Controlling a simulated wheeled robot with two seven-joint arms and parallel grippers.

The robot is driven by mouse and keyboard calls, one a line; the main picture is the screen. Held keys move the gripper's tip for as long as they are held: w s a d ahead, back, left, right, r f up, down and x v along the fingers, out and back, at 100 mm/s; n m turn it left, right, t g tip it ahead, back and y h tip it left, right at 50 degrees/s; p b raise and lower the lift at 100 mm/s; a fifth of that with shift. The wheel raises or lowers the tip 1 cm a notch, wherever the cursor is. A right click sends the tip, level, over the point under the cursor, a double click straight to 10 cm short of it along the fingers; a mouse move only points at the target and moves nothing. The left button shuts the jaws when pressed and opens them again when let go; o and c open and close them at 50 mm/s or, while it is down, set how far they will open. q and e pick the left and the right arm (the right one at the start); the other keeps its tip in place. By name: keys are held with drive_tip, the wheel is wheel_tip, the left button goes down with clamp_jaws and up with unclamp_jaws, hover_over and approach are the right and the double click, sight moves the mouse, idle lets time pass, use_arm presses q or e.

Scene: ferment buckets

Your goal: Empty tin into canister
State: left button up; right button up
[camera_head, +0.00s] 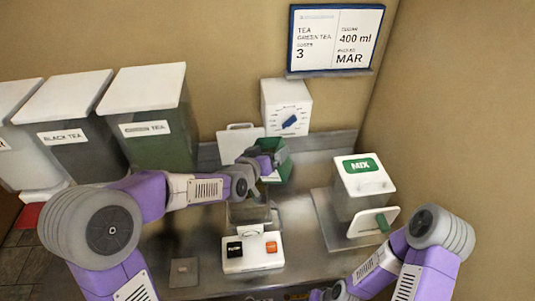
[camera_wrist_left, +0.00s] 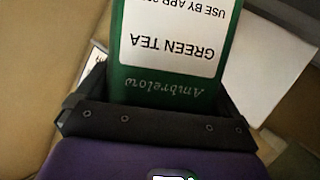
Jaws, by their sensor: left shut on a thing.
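A green tin (camera_head: 280,166) is at the middle back of the counter in the head view. My left gripper (camera_head: 264,166) is shut on it and partly covers it. In the left wrist view the tin (camera_wrist_left: 170,85) fills the space between the black fingers (camera_wrist_left: 155,112); its white label reads GREEN TEA, upside down. A grey see-through vessel (camera_head: 249,213) stands below the gripper on a white device with a black and an orange button (camera_head: 252,252). I cannot tell whether this vessel is the canister. My right arm enters at the lower right, with its gripper out of view.
Large lidded bins, one labelled BLACK TEA (camera_head: 75,139) and a green one (camera_head: 160,145), line the left. A white MIX machine (camera_head: 365,178) stands at right. A dial box (camera_head: 286,104) and a wall card (camera_head: 335,40) are behind. Counter near the small plate (camera_head: 183,272) is clear.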

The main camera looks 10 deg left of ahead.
use_arm(q)
wheel_tip(320, 180, down, 2)
drive_tip(key=shift+f+b, duration=0.1)
drive_tip(key=shift+b, duration=0.6)
drive_tip(key=shift+f+n+h+b, duration=0.3)
drive_tip(key=shift+f+n+b, duration=0.1)
drive_tip(key=shift+f+b, duration=0.1)
drive_tip(key=shift+f+n+h+b, duration=0.3)
drive_tip(key=shift+f+n+b, duration=0.1)
drive_tip(key=shift+f, duration=0.7)
drive_tip(key=f+n+h+p, duration=0.1)
drive_tip(key=n+p, duration=0.1)
drive_tip(key=shift+f+n+h, duration=0.1)
drive_tip(key=shift+n+h, duration=0.2)
drive_tip(key=shift+n, duration=0.1)
drive_tip(key=shift+w+a+f+n+t+h+p, duration=0.1)
drive_tip(key=shift+a+n+t+h+p, duration=0.15)
drive_tip(key=shift+n+p, duration=0.25)
drive_tip(key=shift+a+f+n+t+h+p, duration=0.1)
drive_tip(key=shift+n+t+h+p, duration=0.05)
drive_tip(key=shift+n+h+p, duration=0.3)
drive_tip(key=shift+d+b, duration=0.1)
drive_tip(key=shift+b, duration=0.2)
drive_tip(key=shift+f+n, duration=0.2)
drive_tip(key=shift+n, duration=0.05)
drive_tip(key=shift+r, duration=0.1)
use_arm(e)
drive_tip(key=shift+f, duration=0.4)
